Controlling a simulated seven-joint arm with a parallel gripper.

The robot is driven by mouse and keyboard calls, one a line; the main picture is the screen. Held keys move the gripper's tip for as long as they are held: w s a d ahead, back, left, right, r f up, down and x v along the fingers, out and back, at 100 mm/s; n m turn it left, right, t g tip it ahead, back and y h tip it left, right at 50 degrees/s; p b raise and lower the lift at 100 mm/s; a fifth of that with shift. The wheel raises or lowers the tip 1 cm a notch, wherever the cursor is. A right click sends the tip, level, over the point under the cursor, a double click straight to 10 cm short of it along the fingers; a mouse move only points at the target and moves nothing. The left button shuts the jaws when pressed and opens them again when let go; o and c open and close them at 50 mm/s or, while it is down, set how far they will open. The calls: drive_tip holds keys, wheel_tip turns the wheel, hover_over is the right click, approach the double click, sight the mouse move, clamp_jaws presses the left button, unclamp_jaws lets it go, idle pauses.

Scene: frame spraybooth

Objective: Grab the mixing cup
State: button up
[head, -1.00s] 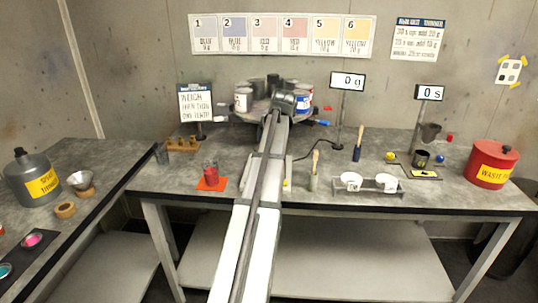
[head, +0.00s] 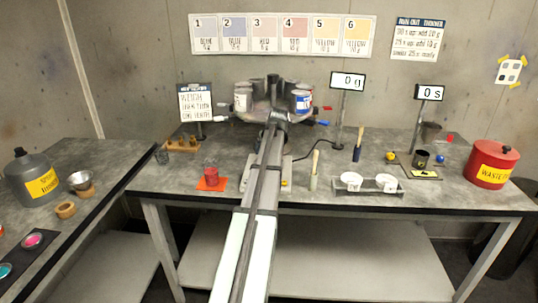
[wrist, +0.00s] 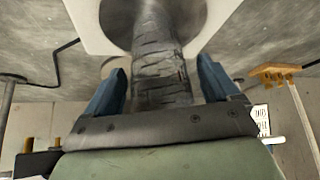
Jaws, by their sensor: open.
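A dark grey, see-through-looking cup (wrist: 157,60) with scratch-like marks, which I take for the mixing cup, stands between my fingers in the wrist view. It stands over the round pan of a white plate-like base (wrist: 90,20). My gripper (wrist: 162,72) is open, with one blue finger on each side of the cup. A narrow gap shows on each side, wider at the left; I cannot tell whether the cup touches the palm. In the head view my own arm hides the cup and the fingers, and the white base (head: 287,176) shows beside the arm.
A paint-can carousel (head: 302,103) stands behind my arm. A red cup (head: 210,175) on an orange mat and a wooden rack (head: 183,144) are left.

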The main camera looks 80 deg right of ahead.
drive_tip(key=c, duration=1)
drive_tip(key=shift+c, duration=0.2)
